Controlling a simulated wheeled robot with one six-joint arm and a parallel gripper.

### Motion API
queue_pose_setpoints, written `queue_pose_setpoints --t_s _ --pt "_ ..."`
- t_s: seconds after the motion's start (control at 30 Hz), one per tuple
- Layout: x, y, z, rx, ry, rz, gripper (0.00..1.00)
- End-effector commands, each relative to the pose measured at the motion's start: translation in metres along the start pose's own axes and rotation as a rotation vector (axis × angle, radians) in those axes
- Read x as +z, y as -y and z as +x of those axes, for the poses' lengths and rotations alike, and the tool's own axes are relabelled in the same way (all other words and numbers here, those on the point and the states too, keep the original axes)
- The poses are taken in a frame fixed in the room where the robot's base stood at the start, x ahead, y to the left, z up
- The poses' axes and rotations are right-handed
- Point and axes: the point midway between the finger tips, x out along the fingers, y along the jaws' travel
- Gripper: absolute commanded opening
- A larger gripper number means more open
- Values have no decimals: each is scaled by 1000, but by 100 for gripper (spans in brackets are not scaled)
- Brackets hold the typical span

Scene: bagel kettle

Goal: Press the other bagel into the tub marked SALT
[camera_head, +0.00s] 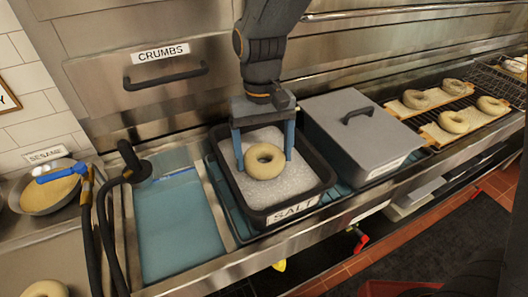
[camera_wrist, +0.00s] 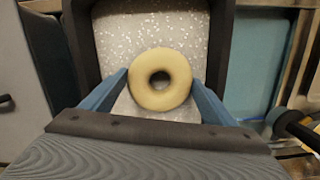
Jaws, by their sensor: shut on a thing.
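A pale, plain bagel (camera_head: 264,161) is between the two blue fingers of my gripper (camera_head: 264,158), over the tub marked SALT (camera_head: 291,212). My gripper is shut on the bagel, one finger at each side, and points down into the tub. The tub is black and filled with white, coarse salt (camera_head: 240,190). In the wrist view the bagel (camera_wrist: 160,79) lies flat with its hole facing me, against the speckled salt (camera_wrist: 130,30). I cannot tell whether its underside touches the salt.
A grey lidded tub (camera_head: 345,115) stands right beside the SALT tub. Bagels rest on boards (camera_head: 475,137) at the right. A sesame bowl (camera_head: 50,192) and another bagel (camera_head: 45,288) are at the left. A hose (camera_head: 125,165) stands near the blue basin (camera_head: 180,225).

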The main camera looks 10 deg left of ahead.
Motion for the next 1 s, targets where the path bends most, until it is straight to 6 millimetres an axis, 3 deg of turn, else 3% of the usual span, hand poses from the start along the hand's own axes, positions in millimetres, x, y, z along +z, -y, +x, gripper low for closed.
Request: queue_pose_setpoints --t_s 1.0 --pt "-1 0 8 0 0 0 56"
